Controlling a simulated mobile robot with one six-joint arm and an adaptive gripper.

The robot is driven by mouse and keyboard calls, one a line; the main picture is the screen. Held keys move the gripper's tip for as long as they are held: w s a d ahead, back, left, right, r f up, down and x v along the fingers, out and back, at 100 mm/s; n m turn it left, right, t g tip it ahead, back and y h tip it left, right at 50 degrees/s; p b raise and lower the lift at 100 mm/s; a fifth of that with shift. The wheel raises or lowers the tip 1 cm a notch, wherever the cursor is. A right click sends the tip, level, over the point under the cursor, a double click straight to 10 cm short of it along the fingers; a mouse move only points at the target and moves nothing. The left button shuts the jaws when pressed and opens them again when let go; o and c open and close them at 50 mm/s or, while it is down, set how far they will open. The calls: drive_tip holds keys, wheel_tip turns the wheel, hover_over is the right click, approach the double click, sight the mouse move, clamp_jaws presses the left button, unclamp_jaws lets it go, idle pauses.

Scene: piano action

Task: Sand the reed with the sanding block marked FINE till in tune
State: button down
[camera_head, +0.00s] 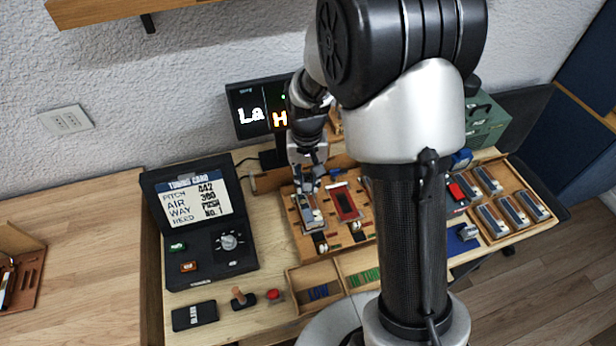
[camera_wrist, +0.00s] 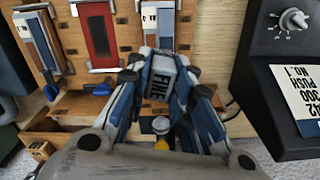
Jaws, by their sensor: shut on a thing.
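My gripper (camera_wrist: 158,95) is shut on a small sanding block (camera_wrist: 158,82) whose dark end face reads FINE. In the head view my gripper (camera_head: 308,178) is at the far end of the left slot of the wooden bench board (camera_head: 330,243). A reed plate (camera_head: 311,212) with a metal frame lies in that slot; it also shows in the wrist view (camera_wrist: 158,16), just beyond the block. I cannot tell whether the block touches the reed. The tuning display (camera_head: 262,113) shows "La" and an orange "H", partly hidden by my arm.
A red plate (camera_head: 344,202) lies beside the reed plate. A black case with a dial (camera_head: 229,241) stands left of the board. A tray of several blocks (camera_head: 510,237) is at right.

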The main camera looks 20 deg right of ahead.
sight(308, 203)
drive_tip(key=shift+f+b, duration=2.6)
drive_tip(key=shift+f, duration=1.15)
drive_tip(key=shift+r, duration=0.3)
drive_tip(key=shift+a+f, duration=0.25)
drive_tip(key=shift+a, duration=0.85)
drive_tip(key=shift+d, duration=1.2)
drive_tip(key=shift+w, duration=0.1)
drive_tip(key=shift+a, duration=1.1)
drive_tip(key=shift+a+r, duration=0.1)
drive_tip(key=shift+r, duration=0.1)
wheel_tip(308, 203, up, 2)
drive_tip(key=shift+r+p, duration=0.25)
drive_tip(key=shift+p, duration=0.6)
wheel_tip(308, 203, up, 5)
drive_tip(key=p, duration=0.4)
drive_tip(key=shift+r, duration=0.15)
